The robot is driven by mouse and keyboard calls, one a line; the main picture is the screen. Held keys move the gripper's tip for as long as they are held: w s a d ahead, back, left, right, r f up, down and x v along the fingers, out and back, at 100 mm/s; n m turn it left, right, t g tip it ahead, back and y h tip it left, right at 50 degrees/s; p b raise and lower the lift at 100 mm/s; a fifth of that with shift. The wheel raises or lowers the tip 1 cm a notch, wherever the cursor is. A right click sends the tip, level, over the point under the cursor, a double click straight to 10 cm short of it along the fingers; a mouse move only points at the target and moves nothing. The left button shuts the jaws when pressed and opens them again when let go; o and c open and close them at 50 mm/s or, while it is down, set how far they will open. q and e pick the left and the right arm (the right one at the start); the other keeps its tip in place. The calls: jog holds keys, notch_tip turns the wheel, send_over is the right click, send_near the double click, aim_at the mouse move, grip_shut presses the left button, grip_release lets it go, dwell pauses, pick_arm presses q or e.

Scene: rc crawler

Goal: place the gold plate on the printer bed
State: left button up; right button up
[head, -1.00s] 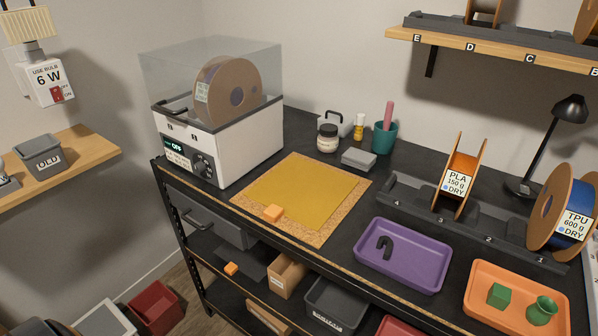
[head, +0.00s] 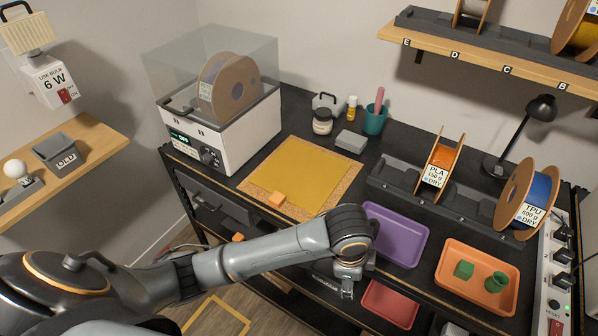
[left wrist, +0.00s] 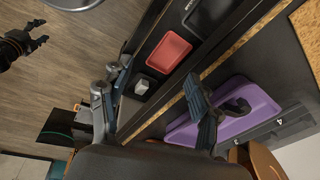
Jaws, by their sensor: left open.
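The gold plate (head: 290,172) is a flat yellow square lying on the cork mat (head: 333,202) on the black workbench in the head view. A small orange block (head: 277,199) is at its front edge. My left arm reaches across the front of the bench. My left gripper (head: 347,291) points down near the bench's front edge, right of and nearer than the plate, apart from it. In the left wrist view its fingers (left wrist: 155,100) are spread and empty. My right gripper (left wrist: 36,43) appears at that view's top left, over the floor. I cannot identify a printer bed.
A purple tray (head: 412,250) is beside my left wrist, with an orange tray (head: 451,284) farther right. A white dryer box (head: 245,137) stands left of the plate. A jar (head: 322,122) and grey block (head: 350,141) stand behind it. A spool rack (head: 395,180) is to the right.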

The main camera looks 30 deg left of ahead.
pick_arm(q)
jog(key=w+a+r+m+y, duration=0.3)
jog(key=w+a+r, duration=0.1)
jog(key=w+a, duration=0.2)
jog(key=g+y, duration=0.1)
jog(key=y, duration=0.3)
send_near(277, 198)
jog(key=shift+w+a+f+m+y, duration=0.1)
jog(key=shift+a+f+m+y, duration=0.05)
jog(key=shift+a+f, duration=0.35)
jog(key=shift+w+a+f+m+y, duration=0.15)
jog(key=shift+a+f, duration=0.25)
jog(key=shift+f, duration=0.2)
jog(key=shift+a+f+p, duration=0.15)
jog(key=shift+f+p, duration=0.1)
jog(key=shift+p, duration=0.05)
jog(key=shift+a+f+p, duration=0.25)
jog(key=shift+f+p, duration=0.2)
jog(key=p+x, duration=0.1)
jog(key=x, duration=0.2)
jog(key=shift+f, duration=0.4)
jog(key=shift+a+f, duration=0.2)
jog(key=shift+f, duration=0.05)
jog(key=shift+c, duration=0.9)
jog(key=shift+d, duration=0.1)
grip_shut()
pick_arm(e)
jog(key=r, duration=0.2)
jog(key=shift+a+r, duration=0.3)
jog(key=shift+r, duration=0.1)
